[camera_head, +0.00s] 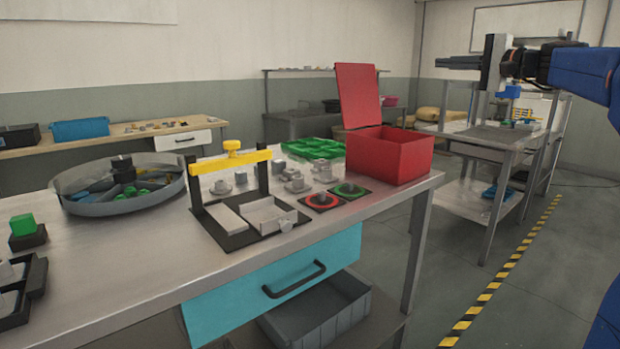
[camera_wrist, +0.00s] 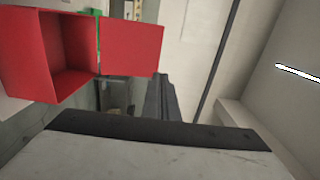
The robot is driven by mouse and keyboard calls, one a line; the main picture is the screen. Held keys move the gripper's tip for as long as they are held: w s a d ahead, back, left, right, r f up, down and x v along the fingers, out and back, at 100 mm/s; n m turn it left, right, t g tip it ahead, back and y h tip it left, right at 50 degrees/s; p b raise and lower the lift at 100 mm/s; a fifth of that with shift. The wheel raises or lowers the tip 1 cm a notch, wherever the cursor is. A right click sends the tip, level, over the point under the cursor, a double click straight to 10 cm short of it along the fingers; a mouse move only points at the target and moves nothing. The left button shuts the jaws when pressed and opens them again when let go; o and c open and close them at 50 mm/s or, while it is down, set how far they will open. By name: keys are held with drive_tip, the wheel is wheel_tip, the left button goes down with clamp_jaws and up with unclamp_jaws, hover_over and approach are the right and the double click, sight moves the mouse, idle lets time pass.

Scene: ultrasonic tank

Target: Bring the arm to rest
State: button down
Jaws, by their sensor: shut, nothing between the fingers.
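My gripper (camera_head: 442,62) is raised at the upper right of the head view, at the end of my blue arm. Its dark fingers point left, are shut, and hold nothing. In the wrist view the closed fingers (camera_wrist: 160,82) stick out past the wide grey gripper body. The gripper touches nothing that I can see. The red box (camera_head: 400,155) with its lid standing open is on the workbench, left of and below the gripper in the head view. The box also shows on its side at the upper left of the wrist view (camera_wrist: 25,55).
The grey workbench (camera_head: 120,270) carries a round tray (camera_head: 85,205), a yellow-handled black frame (camera_head: 195,195), red and green pads and green parts. A teal drawer (camera_head: 275,285) faces front. A metal stand (camera_head: 500,145) is behind at right. The floor between, with striped tape, is clear.

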drive_tip(key=s+a+f+n+g+h, duration=0.25)
drive_tip(key=s+a+f, duration=0.35)
drive_tip(key=s+f, duration=0.45)
drive_tip(key=s+a+f+n+g+h, duration=0.1)
drive_tip(key=s+a+f+g+h, duration=0.15)
drive_tip(key=s+a+f, duration=0.6)
drive_tip(key=s+d+f+n+g+h, duration=0.2)
drive_tip(key=s+d+f+n+h, duration=0.1)
drive_tip(key=s+f, duration=1)
drive_tip(key=s+d+f+n+g+h, duration=0.2)
drive_tip(key=s+d+f+n+h, duration=0.1)
drive_tip(key=s+f, duration=1)
wheel_tip(320, 180, down, 4)
drive_tip(key=shift+s+d+f, duration=0.1)
drive_tip(key=shift+s+d, duration=0.2)
drive_tip(key=shift+d, duration=0.3)
